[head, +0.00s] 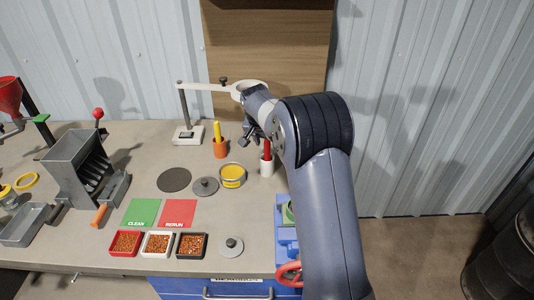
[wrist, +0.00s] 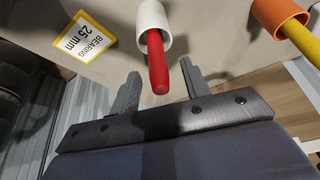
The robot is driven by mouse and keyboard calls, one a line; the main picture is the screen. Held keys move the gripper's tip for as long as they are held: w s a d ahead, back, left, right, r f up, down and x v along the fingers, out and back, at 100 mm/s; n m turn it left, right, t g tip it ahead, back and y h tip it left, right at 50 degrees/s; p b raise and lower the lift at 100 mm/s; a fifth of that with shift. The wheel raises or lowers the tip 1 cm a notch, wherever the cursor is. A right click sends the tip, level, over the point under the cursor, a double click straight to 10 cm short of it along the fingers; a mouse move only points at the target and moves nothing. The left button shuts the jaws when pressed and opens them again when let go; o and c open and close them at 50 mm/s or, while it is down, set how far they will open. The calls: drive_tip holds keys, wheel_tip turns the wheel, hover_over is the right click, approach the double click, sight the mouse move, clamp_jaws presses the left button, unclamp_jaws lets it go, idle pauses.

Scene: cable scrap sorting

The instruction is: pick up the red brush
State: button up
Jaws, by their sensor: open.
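The red brush (head: 267,148) stands handle up in a white cup on the bench, partly behind my arm in the head view. In the wrist view its red handle (wrist: 157,64) sticks out of the white cup (wrist: 151,20) and its end lies between my gripper's fingers. My gripper (wrist: 160,78) is open, one finger on each side of the handle, with a gap visible on both sides. In the head view my gripper (head: 250,135) is just left of and above the brush. The brush's lower end is hidden in the cup.
An orange cup (head: 220,149) with a yellow-handled tool (head: 217,131) stands left of the white cup. A white ring stand (head: 187,133) is behind it. A yellow-rimmed sieve (head: 232,176) and grey lid (head: 205,187) are in front. A "BEARING 25 mm" label (wrist: 83,37) lies beside the white cup.

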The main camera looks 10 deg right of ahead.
sight(267, 156)
drive_tip(key=shift+p+x, duration=0.3)
drive_tip(key=shift+x, duration=1.45)
drive_tip(key=shift+d, duration=0.1)
drive_tip(key=shift+c, duration=0.6)
clamp_jaws()
